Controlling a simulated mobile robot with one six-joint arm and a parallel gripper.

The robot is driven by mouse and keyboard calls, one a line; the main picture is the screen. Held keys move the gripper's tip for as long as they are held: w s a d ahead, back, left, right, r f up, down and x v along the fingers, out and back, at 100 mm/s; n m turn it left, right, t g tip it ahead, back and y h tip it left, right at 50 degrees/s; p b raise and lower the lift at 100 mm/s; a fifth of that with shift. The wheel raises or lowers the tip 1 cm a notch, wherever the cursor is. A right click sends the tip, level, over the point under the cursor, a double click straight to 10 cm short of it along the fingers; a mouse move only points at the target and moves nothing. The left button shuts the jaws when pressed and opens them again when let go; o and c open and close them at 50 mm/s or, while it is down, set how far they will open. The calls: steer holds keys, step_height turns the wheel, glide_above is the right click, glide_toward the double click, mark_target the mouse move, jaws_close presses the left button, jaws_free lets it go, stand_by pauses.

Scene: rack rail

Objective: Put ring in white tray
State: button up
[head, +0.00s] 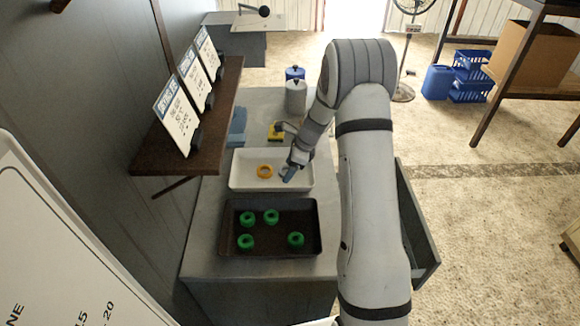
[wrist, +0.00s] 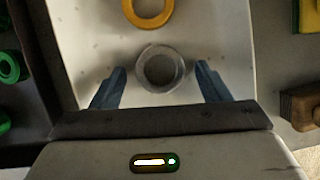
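The white tray (head: 241,162) stands on the grey counter and fills the middle of the wrist view (wrist: 90,35). An orange-yellow ring (head: 264,177) lies in it, partly cut off at the top of the wrist view (wrist: 150,25). A grey ring (wrist: 162,89) appears in the wrist view over the tray floor, between my fingers, with a gap on each side. Whether it rests on the floor is hard to tell. My gripper (head: 288,174) is low over the tray's right part. Its blue fingers (wrist: 161,70) are spread and touch nothing visible.
A dark tray (head: 270,249) with several green rings (head: 271,216) sits in front of the white tray. Behind are a yellow object (head: 276,131) and grey and blue canisters (head: 296,97). A wall shelf (head: 215,130) with signs overhangs the left; an open drawer (head: 417,225) juts out right.

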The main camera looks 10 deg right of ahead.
steer(key=b+v, duration=0.2)
steer(key=v, duration=1)
steer(key=s+a+r+n+h, duration=0.1)
steer(key=s+a+r+n, duration=0.1)
steer(key=s+r+n, duration=0.35)
steer(key=s+a+r+n+t+h, duration=0.1)
steer(key=s+r+n, duration=0.1)
steer(key=s+n, duration=0.6)
steer(key=s+a+r+n+t+h, duration=0.1)
steer(key=s+n, duration=0.7)
steer(key=s, duration=1)
step_height(320, 180, up, 2)
steer(key=shift+s+a+r+h, duration=0.1)
steer(key=shift+s+a+h, duration=0.2)
steer(key=shift+a+h, duration=0.25)
steer(key=shift+d+n, duration=0.1)
steer(key=shift+n, duration=0.15)
